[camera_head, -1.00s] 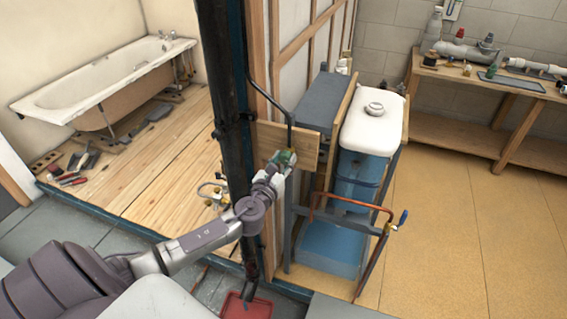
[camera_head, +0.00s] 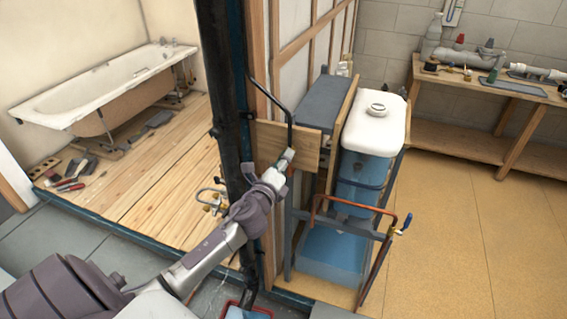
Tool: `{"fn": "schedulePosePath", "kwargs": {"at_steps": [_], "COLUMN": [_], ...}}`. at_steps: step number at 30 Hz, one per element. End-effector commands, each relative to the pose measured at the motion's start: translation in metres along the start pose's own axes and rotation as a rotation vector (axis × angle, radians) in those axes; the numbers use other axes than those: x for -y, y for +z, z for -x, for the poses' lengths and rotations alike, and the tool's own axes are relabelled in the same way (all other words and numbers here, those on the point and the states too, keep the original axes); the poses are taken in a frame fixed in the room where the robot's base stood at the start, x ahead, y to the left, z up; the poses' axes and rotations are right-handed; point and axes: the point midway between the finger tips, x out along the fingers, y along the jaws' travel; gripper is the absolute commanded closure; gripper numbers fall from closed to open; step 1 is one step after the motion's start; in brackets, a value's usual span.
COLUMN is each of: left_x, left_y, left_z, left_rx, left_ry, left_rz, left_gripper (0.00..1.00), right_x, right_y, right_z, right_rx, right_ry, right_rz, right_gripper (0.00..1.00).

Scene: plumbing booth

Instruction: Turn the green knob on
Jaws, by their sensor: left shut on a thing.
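My left gripper (camera_head: 287,157) is at the wooden board (camera_head: 268,142) fixed beside the black post, at the lower end of a thin dark pipe. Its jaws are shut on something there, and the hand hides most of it. The green knob does not show clearly now; the gripper is at the spot where green showed before. My right gripper is not in view.
A black vertical pipe (camera_head: 227,110) stands close to my left arm. A water tank with a white top (camera_head: 376,130) and a copper pipe (camera_head: 352,203) with a blue-handled valve (camera_head: 405,223) stand to the right. The tan floor (camera_head: 450,240) is clear.

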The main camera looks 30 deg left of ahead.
Motion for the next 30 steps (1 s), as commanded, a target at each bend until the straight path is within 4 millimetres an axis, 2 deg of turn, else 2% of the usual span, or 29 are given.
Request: {"fn": "schedulePosePath", "kwargs": {"at_steps": [13, 21, 30], "left_x": [-0.0005, -0.0004, -0.0004], "left_y": [0.0001, 0.0004, 0.0003], "left_z": [0.0000, -0.0001, -0.0001], "left_rx": [0.010, 0.012, 0.012], "left_ry": [0.001, 0.001, 0.002], "left_rz": [0.322, 0.404, 0.422], "left_gripper": [0.98, 0.98, 0.98], "right_x": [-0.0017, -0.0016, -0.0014], "right_y": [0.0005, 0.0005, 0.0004], "right_z": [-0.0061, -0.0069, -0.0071], "right_rx": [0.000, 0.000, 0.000], "right_ry": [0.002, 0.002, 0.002], "right_rz": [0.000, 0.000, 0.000], "right_gripper": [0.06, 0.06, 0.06]}}
